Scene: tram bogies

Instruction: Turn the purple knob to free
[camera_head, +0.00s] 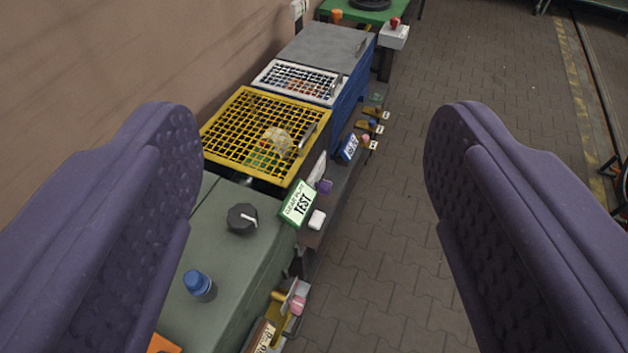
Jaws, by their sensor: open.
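A small purple knob (325,187) shows on the front side of the row of cabinets, just right of a green TEST sign (298,203). It is small in the picture, and I cannot read its setting or any "free" mark. My gripper (314,125) is open, with its two purple ribbed fingers wide apart at the left and right of the view. Nothing is between the fingers. The knob lies well beyond the fingers, apart from them.
A dark round knob (242,218) with a white pointer and a blue-capped item (199,285) stand on the green cabinet (262,268). Behind are a yellow grid cover (216,124) and a white grid cover (262,76).

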